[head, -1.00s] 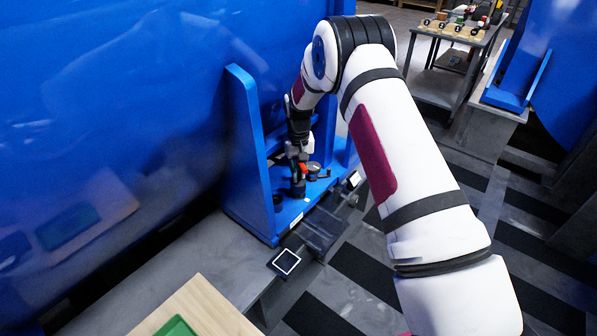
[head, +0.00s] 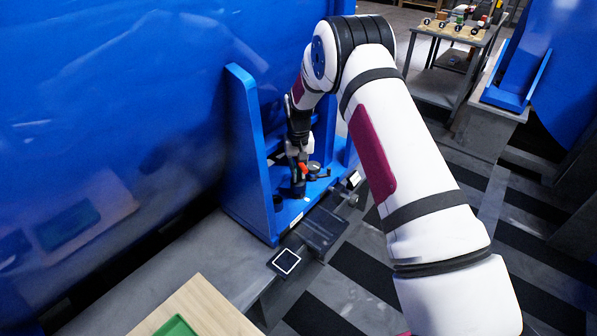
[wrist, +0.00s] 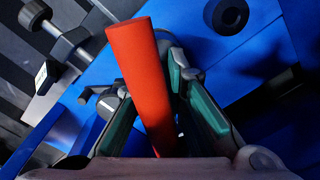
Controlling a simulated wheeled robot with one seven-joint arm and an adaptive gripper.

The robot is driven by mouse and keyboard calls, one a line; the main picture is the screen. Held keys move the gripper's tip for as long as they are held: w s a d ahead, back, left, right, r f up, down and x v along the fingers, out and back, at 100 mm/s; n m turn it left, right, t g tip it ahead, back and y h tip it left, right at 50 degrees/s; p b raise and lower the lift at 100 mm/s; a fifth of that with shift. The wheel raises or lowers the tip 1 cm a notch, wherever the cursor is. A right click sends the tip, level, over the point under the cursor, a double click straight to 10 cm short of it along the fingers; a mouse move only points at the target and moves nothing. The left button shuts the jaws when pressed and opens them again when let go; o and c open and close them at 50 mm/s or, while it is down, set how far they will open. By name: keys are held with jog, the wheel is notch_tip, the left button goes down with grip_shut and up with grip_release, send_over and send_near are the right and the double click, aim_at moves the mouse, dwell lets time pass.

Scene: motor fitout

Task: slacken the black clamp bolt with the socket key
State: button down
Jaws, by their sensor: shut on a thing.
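My gripper (head: 300,156) is low over the blue fixture, pointing down. In the wrist view its green-padded fingers (wrist: 160,95) are shut on the socket key, whose red handle (wrist: 145,75) stands between them at a slight tilt. A bit of the red also shows in the head view (head: 303,168). A dark upright part (head: 298,187) stands on the fixture directly below my gripper. I cannot tell whether it is the key's socket or the black clamp bolt. The bolt's head and its contact with the key are hidden.
The blue fixture's upright side plate (head: 248,150) rises close to the left of my gripper. A black ring-shaped part (wrist: 228,15) sits on the blue surface. A grey round part and lever (head: 316,170) stand just right. A dark pad with a white square (head: 286,261) lies in front.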

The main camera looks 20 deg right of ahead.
jog(key=shift+f+b, duration=0.75)
jog(key=shift+f, duration=0.55)
dwell(0.5)
jog(key=shift+n, duration=1.4)
